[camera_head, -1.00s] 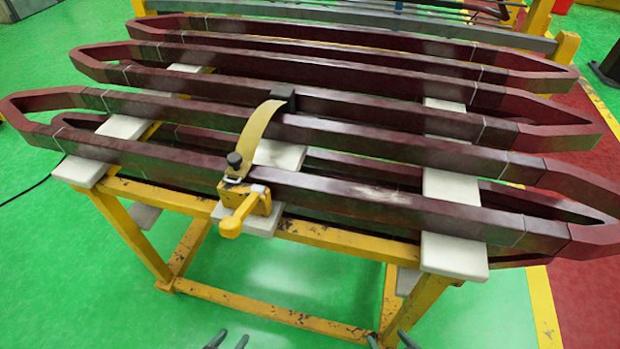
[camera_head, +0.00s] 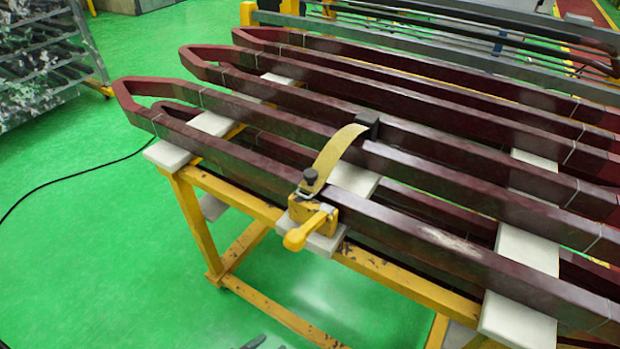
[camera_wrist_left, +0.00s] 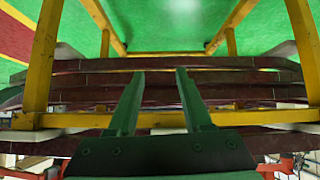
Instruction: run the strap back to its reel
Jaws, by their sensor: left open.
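A tan strap (camera_head: 333,158) arches over the dark red coil bars. Its far end meets a black block (camera_head: 367,120) on a bar; its near end reaches a black knob (camera_head: 310,176) above a yellow reel housing (camera_head: 318,214). A yellow crank handle (camera_head: 298,237) sticks out from the housing's front. My left gripper (camera_head: 262,343) barely shows at the bottom edge, well below and in front of the reel. In the left wrist view, my left gripper (camera_wrist_left: 157,80) is open and empty, with the rack behind it. My right gripper is out of view.
The coil bars (camera_head: 450,240) rest on pale pads (camera_head: 525,255) on a yellow frame (camera_head: 195,225). A metal rack (camera_head: 45,60) stands at the upper left.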

